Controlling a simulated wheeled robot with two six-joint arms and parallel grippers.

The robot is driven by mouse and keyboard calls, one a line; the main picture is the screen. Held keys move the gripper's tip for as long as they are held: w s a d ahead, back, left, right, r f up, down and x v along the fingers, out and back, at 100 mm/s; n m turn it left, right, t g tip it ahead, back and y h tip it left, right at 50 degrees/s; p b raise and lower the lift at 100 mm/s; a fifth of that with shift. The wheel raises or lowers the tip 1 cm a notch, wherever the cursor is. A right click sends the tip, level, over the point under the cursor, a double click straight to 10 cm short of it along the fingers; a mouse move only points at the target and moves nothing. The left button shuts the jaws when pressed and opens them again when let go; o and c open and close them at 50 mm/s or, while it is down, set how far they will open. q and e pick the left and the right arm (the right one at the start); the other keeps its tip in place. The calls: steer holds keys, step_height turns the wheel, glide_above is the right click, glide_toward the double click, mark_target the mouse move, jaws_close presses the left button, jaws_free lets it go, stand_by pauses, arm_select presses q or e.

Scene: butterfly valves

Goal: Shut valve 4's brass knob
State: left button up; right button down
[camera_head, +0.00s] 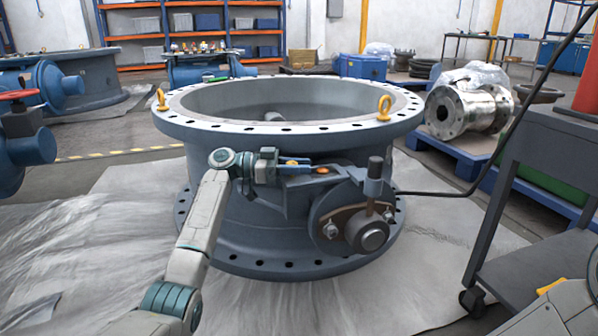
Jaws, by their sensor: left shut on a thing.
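A large grey butterfly valve body (255,225) stands flange-up in the middle of the head view. A bracket and a round actuator (372,236) sit on its near right side. A small brass knob (321,170) shows on the bracket, just under the top flange. My left gripper (308,167) reaches in from the left and is shut at the brass knob, its fingers partly hiding it. No number is readable on the valve. My right gripper is not in view.
Yellow lifting eyes (384,108) stand on the top flange. A dark cart (535,190) with a cable stands at the right. A metal flanged pipe (462,108) lies on a blue pallet behind. Plastic sheeting covers the floor.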

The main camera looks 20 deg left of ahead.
arm_select(q)
steer(key=shift+s+m+g, duration=0.1)
steer(key=shift+m+g, duration=0.5)
steer(key=shift+g, duration=0.3)
steer(key=shift+g+h, duration=0.3)
steer(key=shift+g, duration=0.1)
steer(key=o, duration=1)
steer(key=shift+a, duration=0.25)
steer(key=s+a+p, duration=0.1)
steer(key=a+p, duration=0.3)
steer(key=a, duration=0.6)
steer(key=shift+p, duration=0.35)
